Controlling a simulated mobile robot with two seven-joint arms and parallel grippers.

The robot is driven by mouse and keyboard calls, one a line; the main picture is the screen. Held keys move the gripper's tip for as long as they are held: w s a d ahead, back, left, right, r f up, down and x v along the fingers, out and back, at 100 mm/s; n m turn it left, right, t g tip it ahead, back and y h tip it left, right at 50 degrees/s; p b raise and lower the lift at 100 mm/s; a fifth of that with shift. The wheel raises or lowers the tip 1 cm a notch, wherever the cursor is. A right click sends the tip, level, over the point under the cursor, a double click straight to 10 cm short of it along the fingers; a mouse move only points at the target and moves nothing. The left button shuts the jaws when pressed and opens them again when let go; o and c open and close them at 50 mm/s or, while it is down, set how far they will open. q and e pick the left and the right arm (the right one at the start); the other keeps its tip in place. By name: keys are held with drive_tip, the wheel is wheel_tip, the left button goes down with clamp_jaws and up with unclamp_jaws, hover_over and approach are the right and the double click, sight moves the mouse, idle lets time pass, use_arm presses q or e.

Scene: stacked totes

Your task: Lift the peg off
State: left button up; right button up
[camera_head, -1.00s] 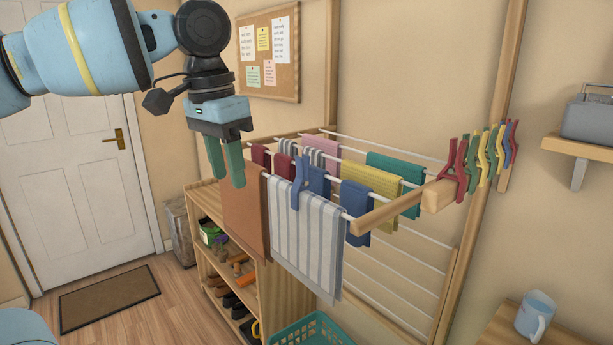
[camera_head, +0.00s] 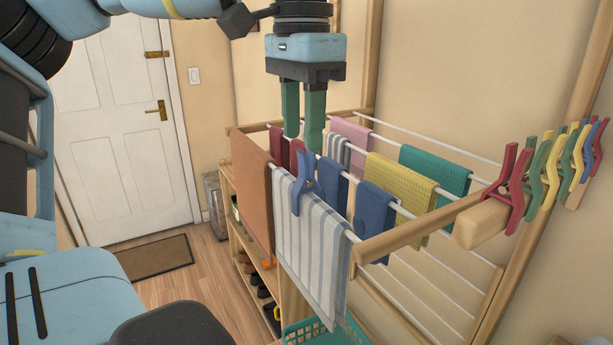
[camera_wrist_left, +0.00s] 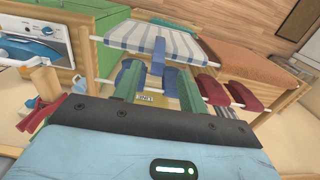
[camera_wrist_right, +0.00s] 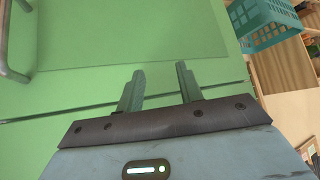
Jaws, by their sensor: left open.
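A blue peg (camera_head: 303,185) is clipped upright over the front rod of the drying rack, on a white and grey-blue striped towel (camera_head: 312,245). My left gripper (camera_head: 303,145) points down just above and slightly behind the peg in the head view, open and empty. In the left wrist view the peg (camera_wrist_left: 158,52) stands beyond the gap between the green fingers of the left gripper (camera_wrist_left: 150,84); contact cannot be seen. My right gripper shows only in its wrist view (camera_wrist_right: 159,72), open and empty before a plain green surface.
A brown towel (camera_head: 253,195) hangs left of the striped one. Blue, yellow and teal cloths hang on rods behind. Several coloured pegs (camera_head: 550,165) sit on the wooden bar at the right. A teal basket (camera_head: 330,330) stands below.

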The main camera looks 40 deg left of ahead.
sight(306, 191)
use_arm(q)
drive_tip(key=shift+w+f, duration=0.2)
drive_tip(key=shift+f, duration=0.5)
drive_tip(key=shift+d+f+p, duration=0.15)
drive_tip(key=shift+f+p, duration=0.15)
drive_tip(key=shift+f, duration=2.15)
clamp_jaws()
